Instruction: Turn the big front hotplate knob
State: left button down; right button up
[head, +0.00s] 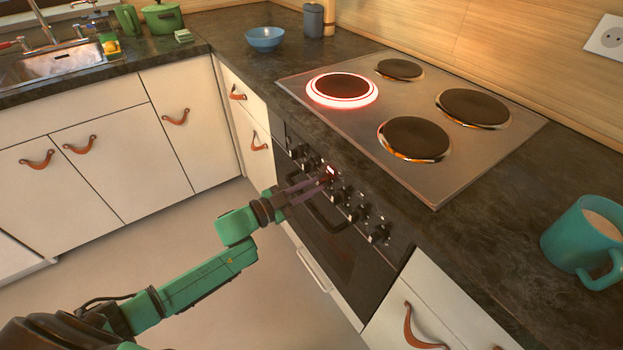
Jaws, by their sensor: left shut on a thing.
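The hob (395,180) is a steel plate with several dark round hotplates set in the counter. The front-left hotplate (342,87) has a glowing red and white ring around it; the other plates show no glow. A row of dark knobs (378,235) runs along the oven's front panel below the hob. My left gripper (327,177) is at this row, shut on one knob near its middle. A small reddish light shows at its fingertips, which mostly hide that knob. My right gripper is not in view.
The oven door (335,245) with its handle is just below the knobs, close to my left gripper. A teal mug (577,238) stands on the counter at right. A blue bowl (265,38) stands behind the hob's left side. The floor at left is clear.

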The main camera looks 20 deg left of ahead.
pick_arm(q)
jog(key=n+p, duration=0.1)
jog(key=n, duration=0.1)
jog(key=shift+r+n+p, duration=0.15)
jog(key=shift+n+p, duration=0.7)
jog(key=shift+n, duration=0.75)
jog(key=shift+f, duration=0.2)
jog(key=c, duration=0.9)
grip_release()
jog(key=shift+o, duration=0.2)
jog(key=shift+s, duration=0.1)
jog(key=p+v, duration=0.1)
jog(key=v, duration=1.3)
